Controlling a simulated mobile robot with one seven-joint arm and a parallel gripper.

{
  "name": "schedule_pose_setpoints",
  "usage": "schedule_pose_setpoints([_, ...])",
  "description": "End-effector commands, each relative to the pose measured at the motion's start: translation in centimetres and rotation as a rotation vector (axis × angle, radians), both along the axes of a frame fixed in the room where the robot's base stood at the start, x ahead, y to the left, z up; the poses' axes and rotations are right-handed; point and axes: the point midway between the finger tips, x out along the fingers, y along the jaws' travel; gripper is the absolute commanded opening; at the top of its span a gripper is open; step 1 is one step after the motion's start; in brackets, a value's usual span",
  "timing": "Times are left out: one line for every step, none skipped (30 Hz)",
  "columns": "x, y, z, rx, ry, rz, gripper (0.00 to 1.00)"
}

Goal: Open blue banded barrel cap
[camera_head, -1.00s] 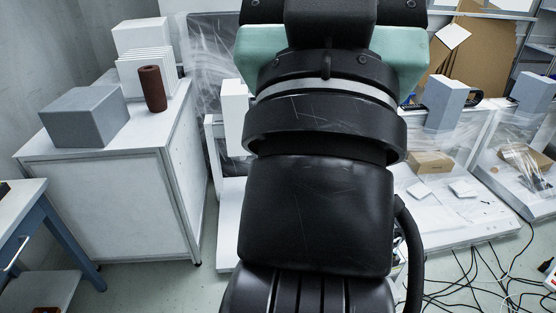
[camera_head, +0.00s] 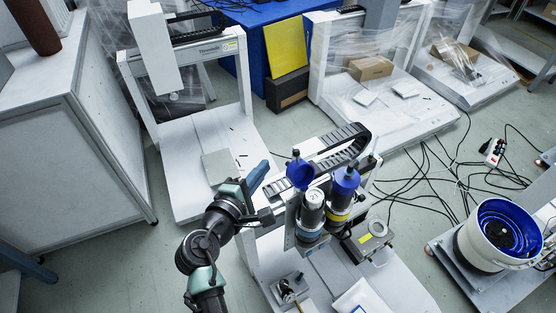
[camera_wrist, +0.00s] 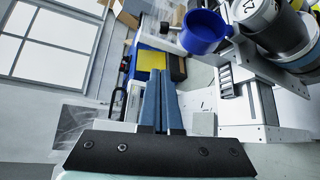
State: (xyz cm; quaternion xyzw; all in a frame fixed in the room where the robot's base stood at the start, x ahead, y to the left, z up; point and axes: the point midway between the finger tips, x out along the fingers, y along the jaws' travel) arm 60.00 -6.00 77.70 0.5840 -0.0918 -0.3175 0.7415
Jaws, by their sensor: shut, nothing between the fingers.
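Two upright barrels stand side by side on the gantry unit. The left one, the blue banded barrel (camera_head: 313,208), shows a bare grey top. Its blue cap (camera_head: 301,174) is swung open like a cup on the left; the cap (camera_wrist: 204,32) and grey barrel top (camera_wrist: 255,14) also show in the wrist view. The right barrel (camera_head: 337,208) has a yellow band and a blue cap (camera_head: 345,180) over its top. My gripper (camera_head: 264,166) is left of the open cap, apart from it. Its blue-grey fingers (camera_wrist: 159,78) are together and empty.
A black cable chain (camera_head: 343,138) runs behind the barrels. A white gantry frame (camera_head: 185,60) stands behind left. A round blue-lined bowl feeder (camera_head: 508,232) is at right. Black cables (camera_head: 430,180) lie on the floor. A white cabinet (camera_head: 75,160) stands at left.

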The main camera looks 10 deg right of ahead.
Motion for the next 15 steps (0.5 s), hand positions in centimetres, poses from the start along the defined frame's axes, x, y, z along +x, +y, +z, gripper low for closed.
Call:
schedule_pose_setpoints([0.4, -0.3, -0.1, -0.001, 0.0, -0.003, 0.0])
schedule_pose_setpoints([0.7, -0.6, -0.2, 0.0, 0.0, -0.003, 0.0])
schedule_pose_setpoints([1.1, -0.9, -0.3, 0.001, -0.002, -0.003, 0.0])
schedule_pose_setpoints([1.5, -1.2, -0.4, 0.003, -0.002, -0.004, 0.0])
schedule_pose_setpoints([1.9, -1.5, -0.5, 0.004, -0.003, -0.004, 0.0])
schedule_pose_setpoints([2.6, -2.0, -0.8, 0.004, -0.003, -0.004, 0.0])
schedule_pose_setpoints([3.1, -2.3, -0.9, 0.006, -0.004, -0.005, 0.0])
schedule_pose_setpoints([3.6, -2.7, -1.1, 0.006, -0.004, -0.005, 0.0])
schedule_pose_setpoints([4.2, -3.2, -1.3, 0.006, -0.005, -0.005, 0.0])
schedule_pose_setpoints([4.7, -3.5, -1.4, 0.006, -0.004, -0.004, 0.0])
schedule_pose_setpoints([5.1, -3.8, -1.5, 0.005, -0.005, -0.005, 0.0])
schedule_pose_setpoints([5.7, -4.2, -1.7, 0.006, -0.005, -0.004, 0.0])
schedule_pose_setpoints([6.1, -4.5, -1.8, 0.006, -0.004, -0.004, 0.0])
schedule_pose_setpoints([6.5, -4.8, -1.9, 0.006, -0.005, -0.004, 0.0])
schedule_pose_setpoints([7.0, -5.2, -2.1, 0.007, -0.005, -0.003, 0.0])
